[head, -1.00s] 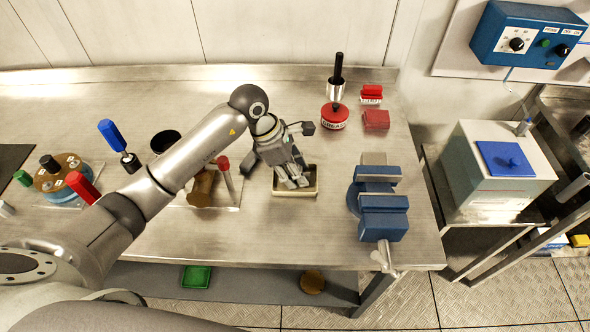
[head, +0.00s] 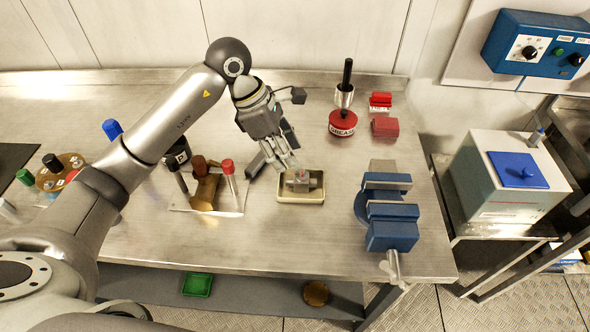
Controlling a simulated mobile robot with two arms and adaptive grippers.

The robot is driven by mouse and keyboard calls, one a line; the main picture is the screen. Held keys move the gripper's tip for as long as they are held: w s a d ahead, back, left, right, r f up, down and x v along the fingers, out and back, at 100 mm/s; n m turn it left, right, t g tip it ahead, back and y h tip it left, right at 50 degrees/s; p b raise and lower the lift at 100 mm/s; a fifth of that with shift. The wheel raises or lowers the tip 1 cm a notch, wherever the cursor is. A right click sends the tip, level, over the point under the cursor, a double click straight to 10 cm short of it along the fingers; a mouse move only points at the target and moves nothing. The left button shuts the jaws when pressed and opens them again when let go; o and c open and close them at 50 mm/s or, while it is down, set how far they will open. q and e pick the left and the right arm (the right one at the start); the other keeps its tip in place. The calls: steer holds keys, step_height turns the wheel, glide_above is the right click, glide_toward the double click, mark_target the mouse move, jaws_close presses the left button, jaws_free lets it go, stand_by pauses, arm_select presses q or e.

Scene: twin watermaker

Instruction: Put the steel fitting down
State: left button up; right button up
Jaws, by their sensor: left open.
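The steel fitting (head: 302,182) lies in a small cream tray (head: 301,198) on the steel bench. It is a grey metal piece with a small reddish spot on top. My left gripper (head: 275,160) is open, just above and to the left of the tray, with its fingers pointing down. The fingers appear apart from the fitting, and nothing shows between them. My right gripper is not in view.
A blue vise (head: 388,212) stands right of the tray. Left is a stand (head: 212,190) with a brown block and a red-capped tool. A red grease tin (head: 342,122) and red blocks (head: 384,127) stand behind. Bench in front of the tray is clear.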

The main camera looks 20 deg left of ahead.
arm_select(q)
steer(key=shift+v, duration=1.35)
